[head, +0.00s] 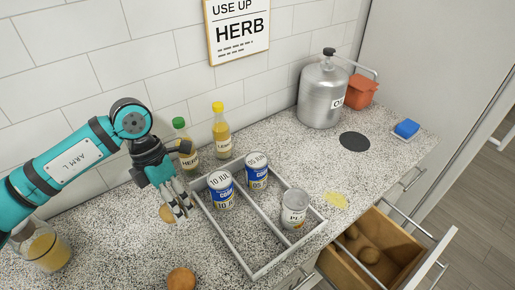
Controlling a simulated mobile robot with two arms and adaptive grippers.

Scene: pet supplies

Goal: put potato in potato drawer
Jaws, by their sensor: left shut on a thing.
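My left gripper (181,210) reaches down over the counter, left of the divided tray, and is shut on a brown potato (167,215). The fingers hide part of this potato, and I cannot tell whether it touches the counter. Another brown round potato (181,279) lies on the counter at the bottom edge of the view. The open wooden drawer (403,247) at the lower right holds several potatoes (368,255) behind a rail. My right gripper is not in view.
A white divided tray (251,226) holds two blue cans (222,190) and a grey can (294,210). Two bottles (221,130) stand behind it. A metal canister (322,92), an orange container (362,91) and a blue sponge (406,128) are farther right. A yellow spill (336,200) marks the counter.

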